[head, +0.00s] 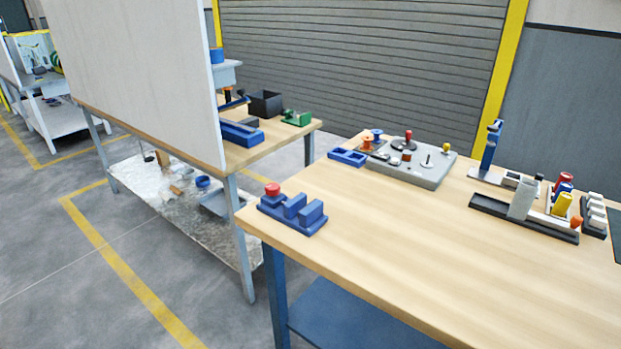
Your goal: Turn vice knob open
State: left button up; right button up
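A blue vice (291,217) sits at the near left corner of the wooden table (400,235). It has a blue base and two upright blue jaw blocks with a gap between them. Its red knob (272,189) stands at the left end. I cannot tell from this view how far the jaws are apart. Neither of my grippers is in view, and nothing touches the vice or its knob.
A grey board (415,171) with several knobs and spools stands behind the vice, beside a blue tray (347,157). A dark rack (525,215) with coloured cylinders is at right. The table's middle and front are clear. A white panel (150,75) stands on the left bench.

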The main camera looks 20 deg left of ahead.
aim_at(272, 189)
jog(key=i+j+z, duration=0.25)
jog(key=j, duration=0.3)
jog(key=j+z, duration=0.2)
jog(key=j, duration=0.4)
jog(key=i+j+z, duration=0.1)
jog(key=j+z, duration=0.15)
jog(key=j, duration=0.35)
